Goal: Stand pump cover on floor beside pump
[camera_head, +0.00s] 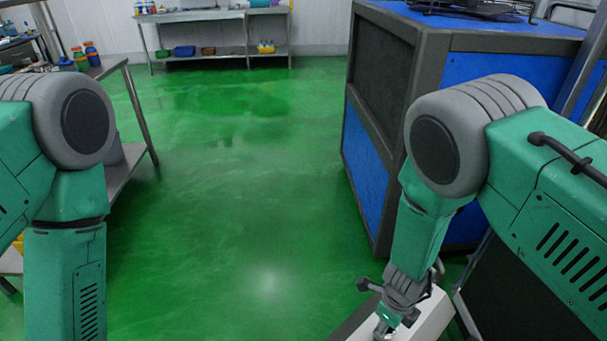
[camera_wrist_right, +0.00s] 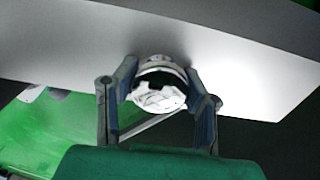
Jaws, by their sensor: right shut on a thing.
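A pale, flat-faced panel, which looks like the pump cover (camera_head: 436,314), shows at the bottom right of the head view. In the right wrist view its pale grey face (camera_wrist_right: 245,62) stretches across the top. My right gripper (camera_head: 396,316) is over it, and in the wrist view its fingers (camera_wrist_right: 162,82) are shut on a round metal handle-like part at the panel. The panel's lower part is out of the head view, so I cannot tell whether it touches the floor. I cannot tell which part nearby is the pump. My left gripper is out of view.
A large blue and dark-grey housing (camera_head: 375,125) stands at the right, close to my right arm. The green floor (camera_head: 225,220) is open in the middle. A metal table (camera_head: 130,110) stands at the left, and a shelved bench (camera_head: 205,16) is at the back wall.

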